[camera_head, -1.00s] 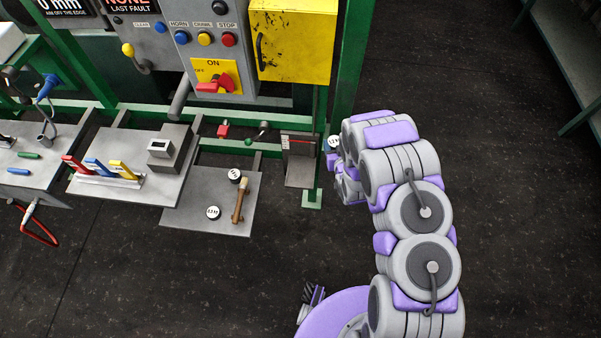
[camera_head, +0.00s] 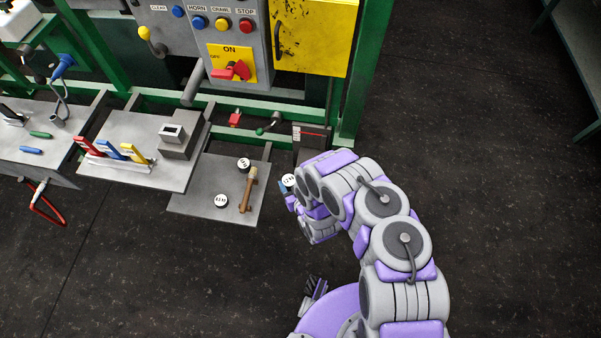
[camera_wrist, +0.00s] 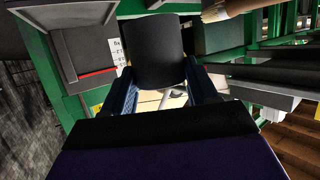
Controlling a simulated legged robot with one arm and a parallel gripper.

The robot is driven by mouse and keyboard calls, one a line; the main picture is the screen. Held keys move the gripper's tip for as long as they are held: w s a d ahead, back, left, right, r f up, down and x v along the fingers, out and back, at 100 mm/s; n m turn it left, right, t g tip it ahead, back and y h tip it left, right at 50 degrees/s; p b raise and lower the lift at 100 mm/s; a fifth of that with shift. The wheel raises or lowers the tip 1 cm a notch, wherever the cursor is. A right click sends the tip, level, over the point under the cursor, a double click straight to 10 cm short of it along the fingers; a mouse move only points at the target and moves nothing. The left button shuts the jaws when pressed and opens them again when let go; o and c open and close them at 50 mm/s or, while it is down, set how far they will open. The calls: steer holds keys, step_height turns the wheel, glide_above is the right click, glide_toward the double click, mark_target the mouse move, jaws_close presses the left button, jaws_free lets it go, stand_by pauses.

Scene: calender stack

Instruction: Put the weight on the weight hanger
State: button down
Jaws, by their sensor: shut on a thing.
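My gripper (camera_head: 286,188) is shut on a black cylindrical weight (camera_head: 288,179) with a white labelled top. In the wrist view the dark side of the weight (camera_wrist: 153,48) is between the two blue fingers of my gripper (camera_wrist: 162,78). The held weight is in the air, just right of a grey shelf (camera_head: 188,203). Two similar weights stand on that shelf, one near its front (camera_head: 221,201) and one farther back (camera_head: 243,164). I cannot clearly make out the weight hanger; my arm covers part of the area right of the shelf.
A brown-handled tool (camera_head: 248,190) lies on the shelf's right side. A dark box with a red line (camera_head: 311,135) stands behind my gripper, beside a green post (camera_head: 358,85). A yellow cabinet (camera_head: 313,37) is above. The floor to the right is open.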

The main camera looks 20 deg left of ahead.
steer(key=w+b, duration=0.1)
steer(key=w, duration=0.3)
steer(key=w+d+b, duration=0.1)
steer(key=w, duration=0.4)
steer(key=w+d+f+b, duration=0.1)
steer(key=w+b, duration=0.1)
steer(key=w, duration=0.2)
steer(key=shift+w+d+f, duration=0.1)
steer(key=shift+w+d, duration=0.05)
steer(key=shift+w, duration=0.25)
steer(key=shift+w+d, duration=0.2)
steer(key=shift+w, duration=0.3)
steer(key=shift+w+d, duration=0.1)
steer(key=shift+w, duration=0.2)
steer(key=f, duration=0.1)
steer(key=f+b, duration=0.1)
steer(key=shift+s+f, duration=0.2)
steer(key=shift+f, duration=0.2)
steer(key=shift+w+f+b, duration=0.1)
steer(key=shift+f+b, duration=0.25)
steer(key=shift+c, duration=1.5)
jaws_free()
steer(key=p+v, duration=0.3)
steer(key=v, duration=0.9)
